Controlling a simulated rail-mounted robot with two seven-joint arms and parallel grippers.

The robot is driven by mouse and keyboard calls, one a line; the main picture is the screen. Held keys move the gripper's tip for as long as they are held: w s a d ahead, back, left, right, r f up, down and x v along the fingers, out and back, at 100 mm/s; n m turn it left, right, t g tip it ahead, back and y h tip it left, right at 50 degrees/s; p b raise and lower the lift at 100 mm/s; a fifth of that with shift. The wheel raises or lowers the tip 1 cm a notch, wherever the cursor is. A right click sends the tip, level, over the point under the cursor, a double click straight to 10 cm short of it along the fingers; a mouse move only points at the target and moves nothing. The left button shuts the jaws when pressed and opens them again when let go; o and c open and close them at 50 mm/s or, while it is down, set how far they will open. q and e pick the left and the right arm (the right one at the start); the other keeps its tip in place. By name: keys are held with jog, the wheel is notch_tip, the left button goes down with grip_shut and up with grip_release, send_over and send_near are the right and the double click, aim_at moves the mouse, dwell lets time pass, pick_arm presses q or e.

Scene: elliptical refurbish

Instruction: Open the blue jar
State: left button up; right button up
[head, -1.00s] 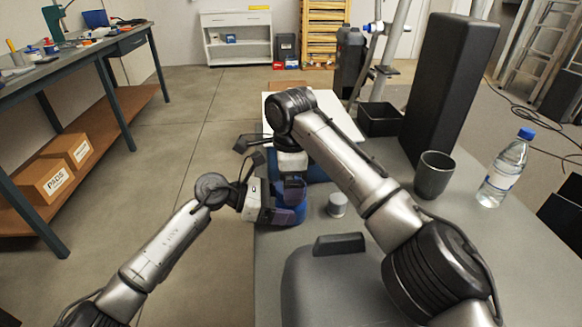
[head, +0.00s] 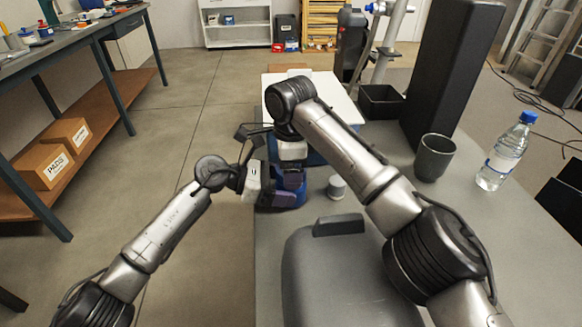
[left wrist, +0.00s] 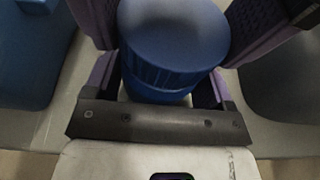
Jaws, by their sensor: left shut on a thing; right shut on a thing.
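The blue jar (head: 289,197) stands upright near the table's left edge, mostly hidden by my grippers in the head view. In the left wrist view its round blue lid (left wrist: 173,35) fills the upper middle, on top of the jar. My left gripper (head: 276,196) comes in from the left and is shut on the jar's body; its palm shows at the bottom of the left wrist view. My right gripper (head: 292,178) reaches down at the jar's top and is shut on the lid. Purple fingers flank the jar in the left wrist view. The exact finger contacts are partly hidden.
A dark mug (head: 434,157) and a water bottle (head: 505,153) stand farther right. A blue box (left wrist: 35,55) lies close beside the jar. A black bin (head: 381,101) and tall black block (head: 450,70) stand behind.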

jog(key=o, duration=0.9)
jog(key=shift+r, duration=0.15)
jog(key=shift+r, duration=2.15)
pick_arm(q)
jog(key=o, duration=1.7)
jog(key=shift+a, duration=0.1)
